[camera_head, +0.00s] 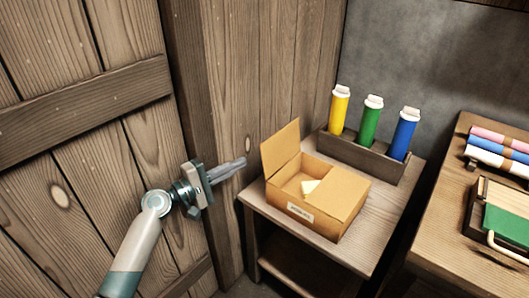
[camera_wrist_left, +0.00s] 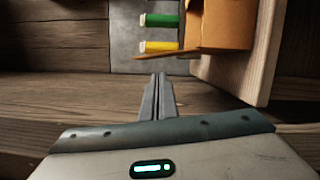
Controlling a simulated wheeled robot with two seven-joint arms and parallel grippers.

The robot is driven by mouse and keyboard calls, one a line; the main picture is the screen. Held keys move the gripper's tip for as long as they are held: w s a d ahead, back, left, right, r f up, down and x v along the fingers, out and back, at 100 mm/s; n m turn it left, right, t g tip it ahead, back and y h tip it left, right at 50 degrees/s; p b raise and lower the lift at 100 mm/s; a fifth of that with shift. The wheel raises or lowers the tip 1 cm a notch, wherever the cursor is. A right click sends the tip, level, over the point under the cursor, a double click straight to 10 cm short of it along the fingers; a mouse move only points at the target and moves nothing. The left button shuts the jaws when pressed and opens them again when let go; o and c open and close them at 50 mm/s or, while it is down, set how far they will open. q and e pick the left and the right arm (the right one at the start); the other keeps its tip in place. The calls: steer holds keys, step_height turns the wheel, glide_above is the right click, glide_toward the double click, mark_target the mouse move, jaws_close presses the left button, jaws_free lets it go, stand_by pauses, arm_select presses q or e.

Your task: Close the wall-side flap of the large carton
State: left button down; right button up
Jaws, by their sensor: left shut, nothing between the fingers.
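The carton (camera_head: 318,200) sits on a small wooden side table in the head view. Its left flap (camera_head: 281,148), on the side of the wooden wall, stands up and leans outward. Its right flap (camera_head: 341,189) lies flat over the opening. Something pale shows inside. My left gripper (camera_head: 243,163) is shut and empty, left of the raised flap and apart from it. In the left wrist view the shut fingers (camera_wrist_left: 158,80) point toward the carton (camera_wrist_left: 226,22), whose raised flap (camera_wrist_left: 165,55) shows edge-on. My right gripper is not in view.
A wooden rack (camera_head: 361,153) with yellow, green and blue bottles stands behind the carton. The plank wall (camera_head: 245,85) is close on the left. A second table (camera_head: 440,238) at right holds rolls and a green-topped tray.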

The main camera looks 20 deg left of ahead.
mark_target(265, 151)
arm_select(q)
steer(key=shift+w, duration=0.15)
steer(key=x, duration=0.9)
steer(key=shift+w+d+p, duration=0.25)
steer(key=shift+w+p, duration=0.1)
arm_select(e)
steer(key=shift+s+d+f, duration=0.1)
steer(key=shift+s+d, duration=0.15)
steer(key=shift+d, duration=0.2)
arm_select(q)
steer(key=shift+f, duration=0.1)
steer(key=shift+s+d, duration=0.1)
steer(key=shift+d, duration=0.05)
